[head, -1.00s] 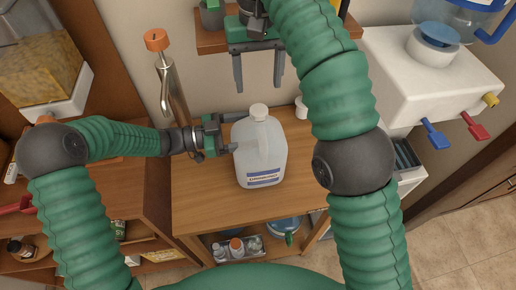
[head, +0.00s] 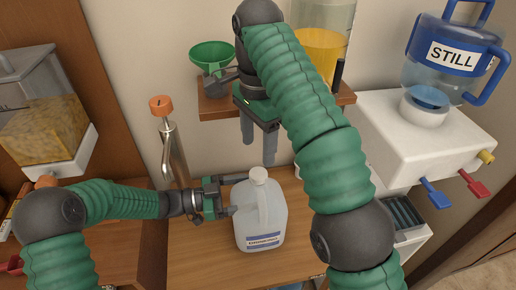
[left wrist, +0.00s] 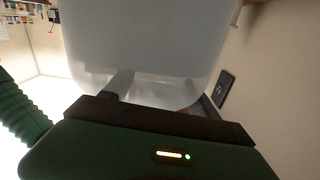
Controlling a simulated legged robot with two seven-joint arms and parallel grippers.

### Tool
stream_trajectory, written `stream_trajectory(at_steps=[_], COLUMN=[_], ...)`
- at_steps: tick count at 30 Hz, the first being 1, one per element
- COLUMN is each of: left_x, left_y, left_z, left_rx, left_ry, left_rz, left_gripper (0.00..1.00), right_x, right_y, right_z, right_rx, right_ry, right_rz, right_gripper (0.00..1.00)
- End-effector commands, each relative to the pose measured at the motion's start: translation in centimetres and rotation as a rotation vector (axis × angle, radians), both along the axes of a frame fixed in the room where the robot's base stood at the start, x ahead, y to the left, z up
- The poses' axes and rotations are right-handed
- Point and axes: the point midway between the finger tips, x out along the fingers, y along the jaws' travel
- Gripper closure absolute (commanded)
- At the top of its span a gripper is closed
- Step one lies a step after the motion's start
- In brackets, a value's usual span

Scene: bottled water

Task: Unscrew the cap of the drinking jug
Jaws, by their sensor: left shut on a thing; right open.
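The drinking jug (head: 262,222) is a translucent white jug with a label, upright on the wooden table. Its white cap (head: 259,175) is on its neck. My left gripper (head: 232,196) is at the jug's left side, shut on its upper part. The jug also fills the upper middle of the left wrist view (left wrist: 145,45). My right gripper (head: 259,148) is open and empty, fingers pointing down, above and behind the jug's cap. It does not touch the cap.
A shelf (head: 217,108) behind holds a green funnel (head: 211,55) and a yellow-filled container (head: 318,48). A white dispenser (head: 385,140) with a STILL bottle (head: 452,50) stands right.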

Motion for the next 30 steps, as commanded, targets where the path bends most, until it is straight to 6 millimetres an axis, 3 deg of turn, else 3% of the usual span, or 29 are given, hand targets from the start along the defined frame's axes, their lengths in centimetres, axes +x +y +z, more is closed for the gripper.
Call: stream_trajectory(at_steps=[5, 17, 26, 30], left_x=[0.1, 0.2, 0.2, 0.2], left_y=[0.1, 0.1, 0.1, 0.1], left_z=[0.0, 0.0, 0.0, 0.0], left_rx=[0.001, 0.001, 0.001, 0.001], left_ry=[-0.001, -0.001, -0.001, -0.001], left_rz=[0.004, 0.004, 0.005, 0.005], left_gripper=[1.00, 1.00, 1.00, 1.00], right_x=[-0.1, -0.1, 0.0, 0.0], right_y=[0.0, 0.0, 0.0, 0.0], right_z=[-1.3, -7.4, -7.9, -7.9], right_rx=[-0.001, 0.000, 0.001, 0.001], right_ry=[0.004, 0.002, 0.000, 0.000], right_rz=[-0.006, -0.003, -0.002, -0.002], right_gripper=[0.39, 0.39, 0.39, 0.55])
